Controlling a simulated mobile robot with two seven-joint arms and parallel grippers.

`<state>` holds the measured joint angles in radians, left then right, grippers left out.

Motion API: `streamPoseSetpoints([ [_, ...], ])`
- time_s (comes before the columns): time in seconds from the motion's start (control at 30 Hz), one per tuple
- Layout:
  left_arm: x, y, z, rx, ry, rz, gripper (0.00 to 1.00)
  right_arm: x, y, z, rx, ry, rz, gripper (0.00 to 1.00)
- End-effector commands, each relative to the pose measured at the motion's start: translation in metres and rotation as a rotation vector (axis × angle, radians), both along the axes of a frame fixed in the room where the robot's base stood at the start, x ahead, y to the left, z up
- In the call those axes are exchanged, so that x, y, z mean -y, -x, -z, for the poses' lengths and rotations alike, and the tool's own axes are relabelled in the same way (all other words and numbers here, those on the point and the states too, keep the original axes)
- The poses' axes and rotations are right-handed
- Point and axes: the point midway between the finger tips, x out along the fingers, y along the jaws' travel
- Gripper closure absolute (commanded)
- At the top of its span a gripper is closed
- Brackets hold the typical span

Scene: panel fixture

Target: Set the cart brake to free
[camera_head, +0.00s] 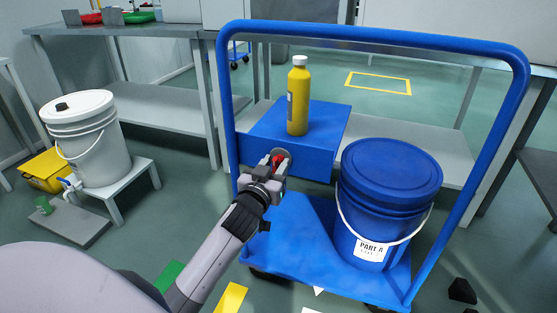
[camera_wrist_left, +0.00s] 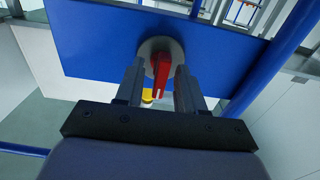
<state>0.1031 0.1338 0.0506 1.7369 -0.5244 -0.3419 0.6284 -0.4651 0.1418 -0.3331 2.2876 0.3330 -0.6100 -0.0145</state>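The blue cart (camera_head: 300,245) has a blue box (camera_head: 318,128) on its upright frame. On the box's front face is a red lever knob (camera_wrist_left: 160,70) on a round grey plate (camera_wrist_left: 172,47); the lever points down in the left wrist view. A yellow mark (camera_wrist_left: 147,95) shows beside its lower end. My left gripper (camera_head: 280,162) is at this face. In the wrist view its two fingers (camera_wrist_left: 160,88) stand either side of the red lever, with gaps on both sides. In the head view the gripper partly hides the knob. My right gripper is not in view.
A yellow bottle (camera_head: 298,98) stands on the box. A blue lidded bucket (camera_head: 385,205) stands on the cart platform, right of my left arm. The cart's blue handle frame (camera_head: 375,36) arches above. A white bucket (camera_head: 85,138) on a small stand is at left.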

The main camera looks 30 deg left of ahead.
Motion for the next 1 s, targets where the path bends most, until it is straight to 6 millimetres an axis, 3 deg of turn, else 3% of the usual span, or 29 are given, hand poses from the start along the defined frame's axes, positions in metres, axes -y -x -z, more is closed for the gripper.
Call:
streamPoseSetpoints([
  [0.37,0.0007,0.0008,0.0000,0.000,0.000,-0.001,0.62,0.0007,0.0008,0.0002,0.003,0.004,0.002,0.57],
  [0.5,0.0006,0.0008,0.0000,0.000,0.000,-0.001,1.00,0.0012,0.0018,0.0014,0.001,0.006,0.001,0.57],
  [1.0,0.0012,0.0005,-0.0016,-0.020,-0.086,-0.001,1.00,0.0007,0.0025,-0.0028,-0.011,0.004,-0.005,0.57],
])
